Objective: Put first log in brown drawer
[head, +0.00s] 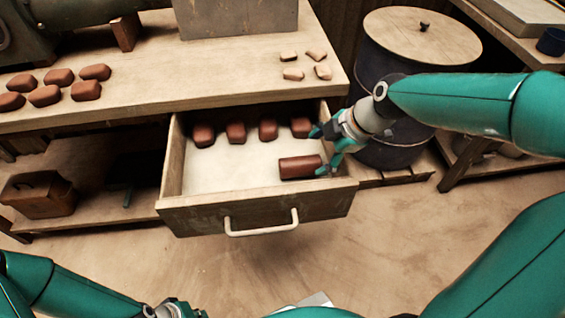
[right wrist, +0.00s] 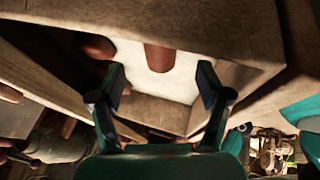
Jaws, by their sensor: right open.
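The brown drawer (head: 190,217) is pulled open beneath the bench, its pale floor showing. A reddish-brown cylindrical log (head: 300,167) lies on that floor at the right, near the front panel. My right gripper (head: 325,150) is over the drawer's right side, with its fingers close to the log's right end. In the right wrist view, the right gripper (right wrist: 159,88) has its fingers spread, and the log (right wrist: 158,57) shows beyond the gap between them. My left gripper (head: 172,308) is only partly visible at the bottom edge; its fingertips are unclear.
Several brown blocks, one of them here (head: 236,132), line the drawer's back. More brown lumps (head: 59,77) and small pale pieces (head: 290,73) lie on the bench (head: 215,65). A dark lidded barrel (head: 420,38) stands at right. Floor before the drawer is clear.

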